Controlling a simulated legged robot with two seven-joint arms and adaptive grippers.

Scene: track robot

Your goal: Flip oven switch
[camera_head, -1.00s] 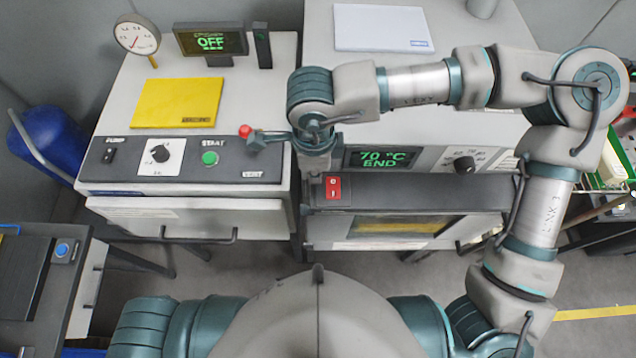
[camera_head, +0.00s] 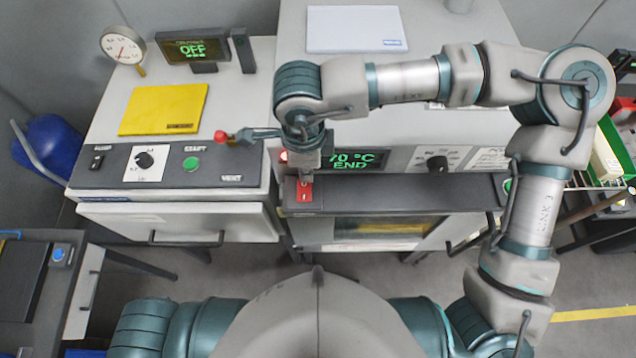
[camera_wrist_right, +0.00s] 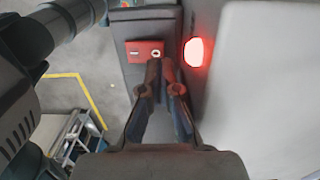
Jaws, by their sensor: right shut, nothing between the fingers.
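The oven (camera_head: 450,125) is the grey machine on the right, with a green display (camera_head: 355,160) reading 70 °C END. Its red switch (camera_head: 304,194) sits on the dark front strip, and it also shows in the right wrist view (camera_wrist_right: 143,50). My right gripper (camera_head: 304,176) points down at the switch's upper edge. In the right wrist view its closed, empty fingertips (camera_wrist_right: 160,64) overlap the switch's lower edge near the 0 mark. I cannot tell whether they touch it. A red lamp (camera_wrist_right: 193,52) glows beside the switch. My left gripper is out of view.
On the left stands another machine with a yellow sheet (camera_head: 164,109), a green START button (camera_head: 190,164) and a red-knobbed lever (camera_head: 221,136) close to my right wrist. An oven door handle (camera_head: 465,243) is below the panel. A white sheet (camera_head: 356,28) lies on the oven.

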